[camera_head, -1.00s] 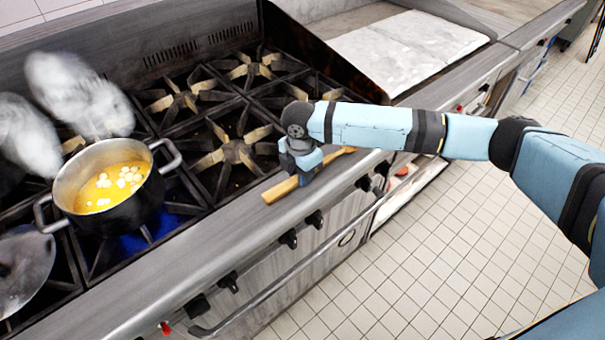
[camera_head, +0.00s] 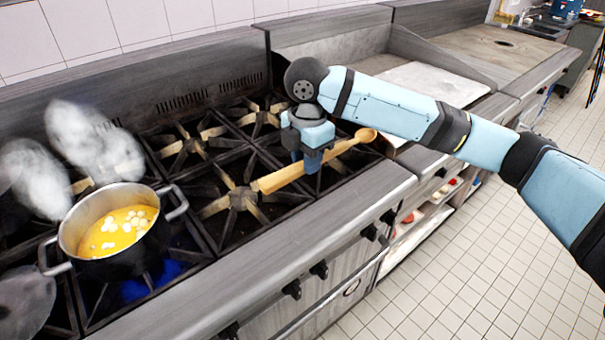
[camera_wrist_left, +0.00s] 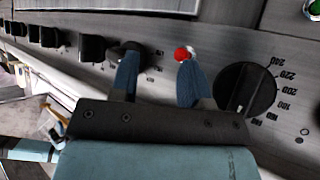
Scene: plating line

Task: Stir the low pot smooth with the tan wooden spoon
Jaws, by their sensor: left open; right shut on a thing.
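The low pot (camera_head: 118,228) stands on a lit burner at the left of the stove, with orange liquid and several pale lumps in it. My right gripper (camera_head: 312,172) is shut on the tan wooden spoon (camera_head: 277,180) around its handle. It holds the spoon above the burner grates, well to the right of the pot. My left gripper (camera_wrist_left: 158,72) shows only in the left wrist view, open and empty, in front of the stove's knob panel.
Steam rises beside the pot. A lid-like grey disc (camera_head: 24,300) lies at the far left. Empty burner grates (camera_head: 190,148) lie between the pot and the spoon. A black dial (camera_wrist_left: 246,88) and several knobs are close to my left gripper.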

